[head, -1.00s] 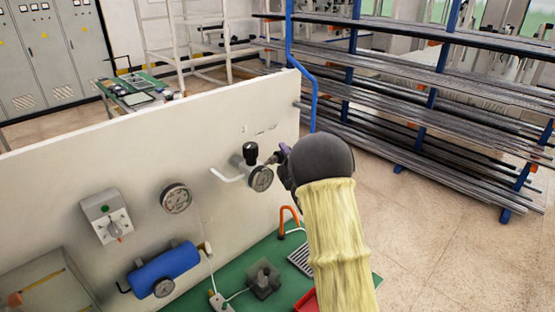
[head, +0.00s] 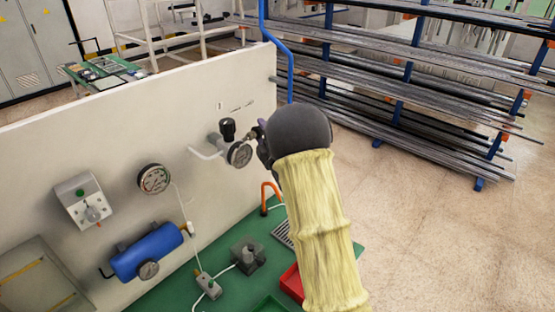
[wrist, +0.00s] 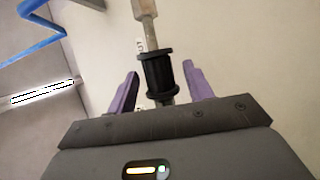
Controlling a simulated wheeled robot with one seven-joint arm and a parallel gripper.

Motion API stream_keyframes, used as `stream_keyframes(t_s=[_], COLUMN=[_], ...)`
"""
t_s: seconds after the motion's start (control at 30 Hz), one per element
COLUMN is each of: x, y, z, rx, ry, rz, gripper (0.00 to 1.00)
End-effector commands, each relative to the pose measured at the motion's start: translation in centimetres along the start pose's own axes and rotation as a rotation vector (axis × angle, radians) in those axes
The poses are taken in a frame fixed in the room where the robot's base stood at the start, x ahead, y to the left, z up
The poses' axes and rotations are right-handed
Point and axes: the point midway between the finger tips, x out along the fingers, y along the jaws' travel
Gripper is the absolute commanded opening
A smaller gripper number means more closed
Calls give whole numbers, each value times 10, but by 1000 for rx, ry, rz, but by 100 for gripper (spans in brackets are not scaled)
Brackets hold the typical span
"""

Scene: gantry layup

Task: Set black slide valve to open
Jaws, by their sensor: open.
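In the wrist view the black slide valve (wrist: 160,75) is a ribbed black sleeve with flanged ends on a metal pipe. A small label beside it is partly hidden and too small to read. My gripper (wrist: 160,70) is open, with one purple finger on each side of the sleeve. Gaps show between the fingers and the sleeve. In the head view my gripper (head: 262,142) is at the panel's right part, and my wrist hides most of the valve.
A regulator with a black knob (head: 228,129) and a gauge (head: 239,154) is just left of my gripper. The white panel (head: 110,140) also bears another gauge (head: 154,179), a switch box (head: 84,201) and a blue cylinder (head: 147,252). A red tray (head: 291,283) lies on the green bench.

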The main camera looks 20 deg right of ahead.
Motion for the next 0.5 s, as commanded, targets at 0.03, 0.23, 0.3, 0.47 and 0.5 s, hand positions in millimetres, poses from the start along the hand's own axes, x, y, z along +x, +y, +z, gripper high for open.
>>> stream_keyframes(t_s=[0.03, 0.23, 0.3, 0.47, 0.5], x=[-8, -43, -56, -88, -96], y=[-3, -4, -4, -5, -5], z=[0, 1, 1, 1, 0], rx=[0, 0, 0, 0, 1], ry=[-1, -2, -1, -2, -1], rz=[0, 1, 0, 1, -1], gripper=[51, 51, 51, 51, 51])
